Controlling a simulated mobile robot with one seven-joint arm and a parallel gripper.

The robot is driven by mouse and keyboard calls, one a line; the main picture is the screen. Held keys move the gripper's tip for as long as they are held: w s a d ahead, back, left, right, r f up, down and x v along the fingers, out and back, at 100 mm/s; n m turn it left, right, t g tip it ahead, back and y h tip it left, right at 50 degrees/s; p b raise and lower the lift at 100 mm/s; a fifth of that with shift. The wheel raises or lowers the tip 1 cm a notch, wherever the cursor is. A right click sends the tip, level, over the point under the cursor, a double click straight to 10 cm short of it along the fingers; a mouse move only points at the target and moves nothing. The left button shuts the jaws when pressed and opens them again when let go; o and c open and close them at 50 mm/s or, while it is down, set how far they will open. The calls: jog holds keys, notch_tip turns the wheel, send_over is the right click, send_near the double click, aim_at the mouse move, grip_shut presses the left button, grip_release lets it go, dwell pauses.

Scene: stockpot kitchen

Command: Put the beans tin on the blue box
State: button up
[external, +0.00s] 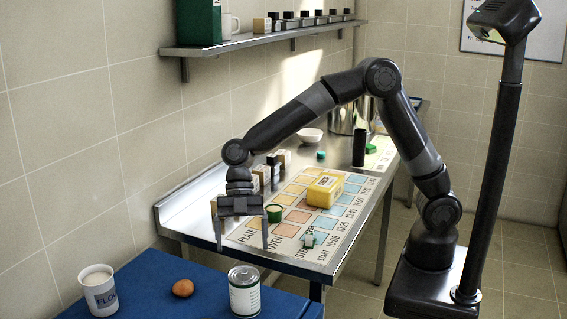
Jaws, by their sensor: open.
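A metal tin with a white label and green print (244,295), which looks like the beans tin, stands upright at the right part of a flat blue top, which looks like the blue box (150,277). The label is too small to read. My gripper (241,243) points down with its two fingers spread and nothing between them. In the picture it is straight above the tin and apart from it. How far it is from the tin in depth I cannot tell.
A white cup (99,290) and a brown egg (183,288) are also on the blue top. Behind is a steel table (190,212) with a printed mat, a yellow tub (325,190), a green container (274,213) and several small boxes. A wall shelf (255,38) hangs above.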

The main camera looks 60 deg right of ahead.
jog(key=shift+d+r, duration=0.15)
jog(key=shift+r, duration=0.15)
jog(key=s+d+r+m+t+h, duration=0.1)
jog(key=d+r+m+t, duration=0.15)
jog(key=d, duration=0.45)
jog(key=s+d+r+m+t+h, duration=0.1)
jog(key=s+d+r+m, duration=0.1)
jog(key=d+r+m, duration=0.35)
jog(key=s+d+r+m+t, duration=0.1)
jog(key=d+m, duration=0.1)
jog(key=d, duration=0.6)
jog(key=s+d+m+t+h, duration=0.1)
jog(key=s+d+m+t, duration=0.1)
jog(key=s+d+m, duration=0.5)
jog(key=s+d+r+m+t+h, duration=0.1)
jog(key=s+d+m+t+h, duration=0.1)
jog(key=s+d+m, duration=0.5)
jog(key=d, duration=0.4)
jog(key=shift+d+r+h, duration=0.15)
jog(key=shift+d+h, duration=0.15)
jog(key=shift+d, duration=0.1)
